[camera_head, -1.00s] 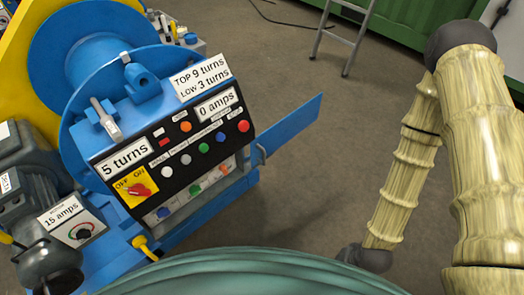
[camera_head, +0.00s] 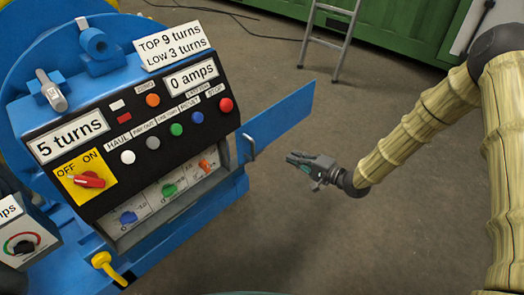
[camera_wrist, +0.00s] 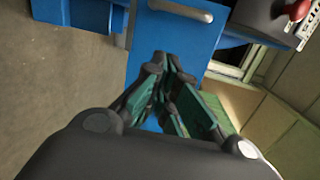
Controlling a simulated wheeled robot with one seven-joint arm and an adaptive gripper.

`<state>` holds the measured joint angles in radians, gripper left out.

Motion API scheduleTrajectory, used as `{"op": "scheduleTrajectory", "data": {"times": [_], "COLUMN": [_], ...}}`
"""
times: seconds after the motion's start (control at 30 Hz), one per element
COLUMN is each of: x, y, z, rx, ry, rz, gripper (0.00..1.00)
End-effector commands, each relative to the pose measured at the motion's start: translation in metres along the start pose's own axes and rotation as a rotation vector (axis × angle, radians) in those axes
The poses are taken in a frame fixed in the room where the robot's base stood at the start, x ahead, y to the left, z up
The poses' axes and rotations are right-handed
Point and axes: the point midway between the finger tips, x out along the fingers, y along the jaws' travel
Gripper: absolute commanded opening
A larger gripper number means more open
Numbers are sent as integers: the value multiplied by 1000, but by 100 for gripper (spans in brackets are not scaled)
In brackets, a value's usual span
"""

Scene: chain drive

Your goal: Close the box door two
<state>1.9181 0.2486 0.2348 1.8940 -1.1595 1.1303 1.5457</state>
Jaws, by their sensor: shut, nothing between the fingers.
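The blue box door (camera_head: 281,124) stands swung open at the right side of the blue control box, with a light metal handle (camera_head: 249,148) near its hinge-side end. It also shows in the wrist view (camera_wrist: 175,42), with the handle (camera_wrist: 181,10) at the top. The compartment (camera_head: 170,196) below the black panel is uncovered and shows blue, green and orange knobs. My gripper (camera_head: 291,157) is shut and empty, to the right of the handle and below the door in the head view. In the wrist view its fingertips (camera_wrist: 165,62) overlap the door; I cannot tell whether they touch it.
The black panel (camera_head: 135,130) carries several buttons and a red OFF/ON switch (camera_head: 88,180). A yellow lever (camera_head: 107,266) sticks out at lower left. A ladder (camera_head: 345,40) and green container (camera_head: 400,25) stand behind. The floor around my gripper is clear.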

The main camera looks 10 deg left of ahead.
Motion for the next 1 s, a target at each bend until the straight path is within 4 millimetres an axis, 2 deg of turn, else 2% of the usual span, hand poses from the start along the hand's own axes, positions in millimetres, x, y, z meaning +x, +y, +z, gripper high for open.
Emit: {"op": "scheduleTrajectory", "data": {"times": [0.03, 0.2, 0.33, 0.57, 1.0], "x": [8, 19, 23, 33, 97], "y": [3, -17, -28, -34, -44], "z": [-9, -21, -25, -24, -13], "rx": [15, 75, 100, 112, 112], "ry": [-26, -118, -162, -182, -182], "rz": [-43, -132, -164, -175, -174], "gripper": [0, 0, 0, 0, 0]}}
